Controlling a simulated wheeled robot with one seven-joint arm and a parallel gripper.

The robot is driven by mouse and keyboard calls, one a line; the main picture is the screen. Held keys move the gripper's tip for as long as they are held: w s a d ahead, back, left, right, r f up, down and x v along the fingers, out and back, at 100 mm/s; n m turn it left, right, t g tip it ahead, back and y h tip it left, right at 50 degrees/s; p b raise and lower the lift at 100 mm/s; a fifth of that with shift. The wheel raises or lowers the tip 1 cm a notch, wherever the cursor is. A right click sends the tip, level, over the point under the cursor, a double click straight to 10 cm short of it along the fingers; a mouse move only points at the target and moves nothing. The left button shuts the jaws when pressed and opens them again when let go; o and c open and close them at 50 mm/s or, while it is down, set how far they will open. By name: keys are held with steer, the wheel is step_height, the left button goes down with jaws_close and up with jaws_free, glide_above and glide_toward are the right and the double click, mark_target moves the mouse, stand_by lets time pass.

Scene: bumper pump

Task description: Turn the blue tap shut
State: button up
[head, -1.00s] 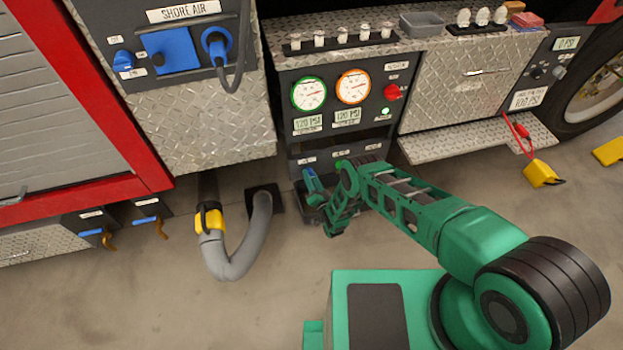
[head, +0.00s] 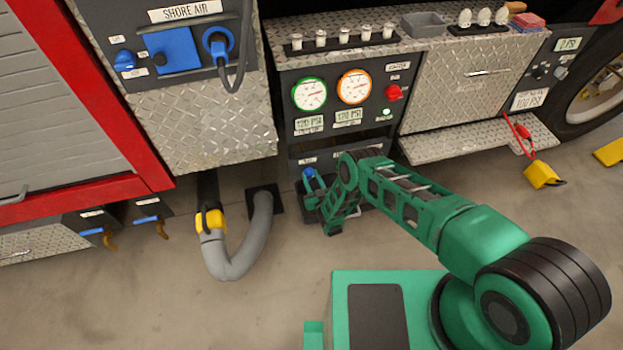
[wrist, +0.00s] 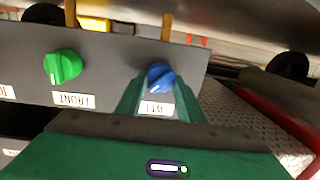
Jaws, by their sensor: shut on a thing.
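The blue tap (wrist: 161,77) is a round knob on a dark panel, with a white label partly hidden below it in the wrist view. In the head view the blue tap (head: 308,173) shows small at the lower left of the gauge cabinet. My gripper (wrist: 160,88) has one finger on each side of the knob and is shut on it. In the head view my gripper (head: 313,186) reaches the low panel from the right. A pale mark on the knob points down-left in the wrist view.
Above, the cabinet carries a green-rimmed gauge (head: 309,94) and an orange-rimmed gauge (head: 354,87). A grey hose (head: 238,262) lies left of my gripper. A metal step (head: 470,140) juts out right.

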steer(key=n, duration=0.4)
steer(key=shift+a+h, duration=0.1)
steer(key=shift+h, duration=0.2)
steer(key=n, duration=0.3)
steer(key=shift+a+h, duration=0.1)
steer(key=shift+h, duration=0.2)
steer(key=shift+s+a+n, duration=0.1)
steer(key=shift+n, duration=0.4)
steer(key=shift+a, duration=0.1)
steer(key=o, duration=1.1)
steer(key=shift+c, duration=0.2)
steer(key=f+v, duration=0.1)
steer(key=v, duration=0.9)
steer(key=shift+s+r, duration=0.35)
steer(key=shift+r, duration=0.05)
